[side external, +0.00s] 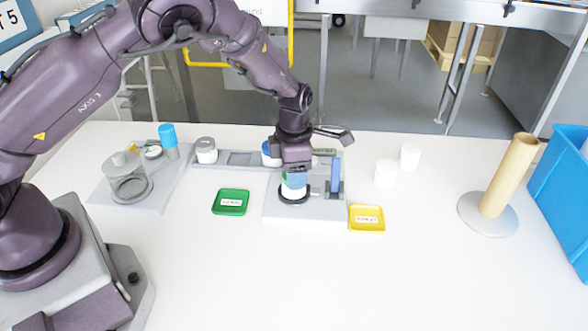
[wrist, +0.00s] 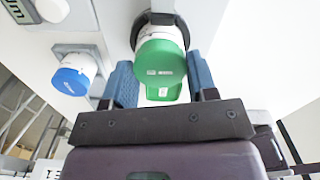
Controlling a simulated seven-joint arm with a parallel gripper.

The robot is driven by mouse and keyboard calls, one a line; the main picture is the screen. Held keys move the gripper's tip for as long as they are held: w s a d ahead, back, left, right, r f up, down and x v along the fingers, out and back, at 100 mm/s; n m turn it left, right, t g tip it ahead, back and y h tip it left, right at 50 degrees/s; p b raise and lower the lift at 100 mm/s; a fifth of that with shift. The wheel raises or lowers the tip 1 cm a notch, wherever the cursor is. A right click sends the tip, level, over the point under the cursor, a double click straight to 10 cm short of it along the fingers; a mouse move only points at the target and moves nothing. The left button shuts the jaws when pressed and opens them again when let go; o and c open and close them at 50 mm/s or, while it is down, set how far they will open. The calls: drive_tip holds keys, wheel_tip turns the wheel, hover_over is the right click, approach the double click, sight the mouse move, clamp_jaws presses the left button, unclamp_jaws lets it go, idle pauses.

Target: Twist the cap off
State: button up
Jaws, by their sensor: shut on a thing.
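A white jar (side external: 294,192) with a green cap (wrist: 160,66) stands in a black ring (side external: 281,198) on a grey base plate. My gripper (side external: 294,176) points down over the jar from above. In the side view the fingers hide most of the cap.
A green tray (side external: 231,209) lies left of the base plate and a yellow tray (side external: 366,226) right of it. A blue upright piece (side external: 336,174) stands close by on the plate. A blue-capped jar (wrist: 72,82) is behind my gripper. The front table is clear.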

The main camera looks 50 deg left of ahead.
drive_tip(key=shift+f, duration=0.1)
drive_tip(key=n, duration=0.5)
drive_tip(key=shift+n, duration=0.3)
drive_tip(key=n, duration=0.5)
drive_tip(key=shift+n, duration=0.4)
drive_tip(key=o, duration=0.9)
